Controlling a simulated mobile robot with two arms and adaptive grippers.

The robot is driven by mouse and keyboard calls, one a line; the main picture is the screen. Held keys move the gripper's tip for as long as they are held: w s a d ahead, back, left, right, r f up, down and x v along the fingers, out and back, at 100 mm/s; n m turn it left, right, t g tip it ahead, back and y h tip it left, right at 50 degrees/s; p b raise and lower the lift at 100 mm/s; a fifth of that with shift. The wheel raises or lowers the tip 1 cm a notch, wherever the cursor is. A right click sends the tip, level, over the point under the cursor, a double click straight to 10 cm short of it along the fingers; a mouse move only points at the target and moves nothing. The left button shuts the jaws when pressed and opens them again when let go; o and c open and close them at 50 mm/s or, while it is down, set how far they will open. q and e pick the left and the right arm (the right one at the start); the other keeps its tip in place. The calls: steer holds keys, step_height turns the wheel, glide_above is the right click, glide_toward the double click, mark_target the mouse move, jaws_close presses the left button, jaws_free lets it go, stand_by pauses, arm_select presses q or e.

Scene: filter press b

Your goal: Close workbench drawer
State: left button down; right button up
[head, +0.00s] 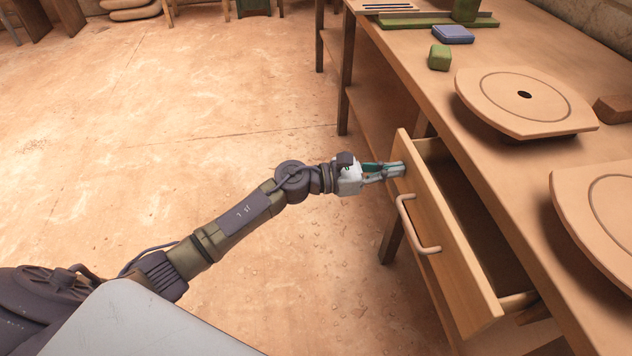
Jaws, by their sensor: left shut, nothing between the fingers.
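The workbench drawer (438,258) is pulled out from under the workbench top, and its inside shows as an empty dark space. A pale bow handle (408,226) is on its front panel. My left gripper (403,170) is shut and empty, with its fingertips at the far upper end of the drawer front, beyond the handle. The fingertips look very close to the panel; I cannot tell if they touch it. My right gripper is not in view.
The workbench (425,82) carries a round-holed plate (490,95), a second plate (600,210), a green block (439,57), a blue box (453,34) and a brown block (612,108). Bench legs stand beside the drawer. The floor (180,130) to the left is clear.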

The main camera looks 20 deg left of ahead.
arm_select(q)
steer(key=b+x, duration=0.1)
steer(key=x, duration=0.5)
steer(key=shift+w+d, duration=0.15)
steer(key=shift+x, duration=1.15)
steer(key=shift+r, duration=0.2)
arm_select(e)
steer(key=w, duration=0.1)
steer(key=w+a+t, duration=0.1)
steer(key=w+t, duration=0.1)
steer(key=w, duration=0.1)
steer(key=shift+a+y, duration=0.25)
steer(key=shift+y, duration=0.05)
arm_select(q)
steer(key=shift+b, duration=0.35)
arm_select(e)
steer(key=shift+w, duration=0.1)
